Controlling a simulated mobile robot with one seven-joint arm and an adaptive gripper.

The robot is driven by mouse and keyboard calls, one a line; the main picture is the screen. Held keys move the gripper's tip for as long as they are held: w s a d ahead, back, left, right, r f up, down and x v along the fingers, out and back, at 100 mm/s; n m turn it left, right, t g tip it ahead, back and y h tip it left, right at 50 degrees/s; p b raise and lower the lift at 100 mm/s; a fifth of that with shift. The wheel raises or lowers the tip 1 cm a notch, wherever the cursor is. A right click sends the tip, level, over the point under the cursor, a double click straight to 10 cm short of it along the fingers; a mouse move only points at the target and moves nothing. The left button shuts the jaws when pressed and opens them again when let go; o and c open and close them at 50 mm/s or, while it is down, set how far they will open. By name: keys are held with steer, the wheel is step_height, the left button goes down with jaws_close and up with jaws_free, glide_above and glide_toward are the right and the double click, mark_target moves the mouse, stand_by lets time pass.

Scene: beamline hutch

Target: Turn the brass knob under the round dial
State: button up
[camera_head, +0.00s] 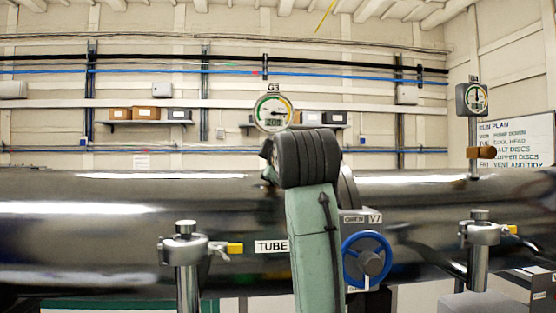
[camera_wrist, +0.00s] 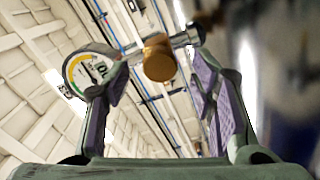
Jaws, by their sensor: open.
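The round dial marked G3 (camera_head: 273,112), with a white face and a green and yellow arc, stands above the dark tube in the head view. It also shows at the left in the wrist view (camera_wrist: 92,68). A brass knob (camera_wrist: 158,60) on a metal stem shows in the wrist view, between and slightly beyond the fingertips. My gripper (camera_wrist: 160,78) is open, with purple-padded fingers on either side of the knob; I see no clear contact. In the head view my arm hides the knob under this dial and the gripper's fingers.
A square-cased gauge (camera_head: 474,98) with another brass knob (camera_head: 481,153) stands at the right. The long dark tube (camera_head: 80,225) crosses the view. A blue handwheel (camera_head: 367,259) marked V7 sits right of my arm. Clamp posts (camera_head: 186,249) with yellow-tipped levers stand in front.

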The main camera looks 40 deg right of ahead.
steer(key=v, duration=0.9)
steer(key=shift+s, duration=0.25)
steer(key=shift+f, duration=0.1)
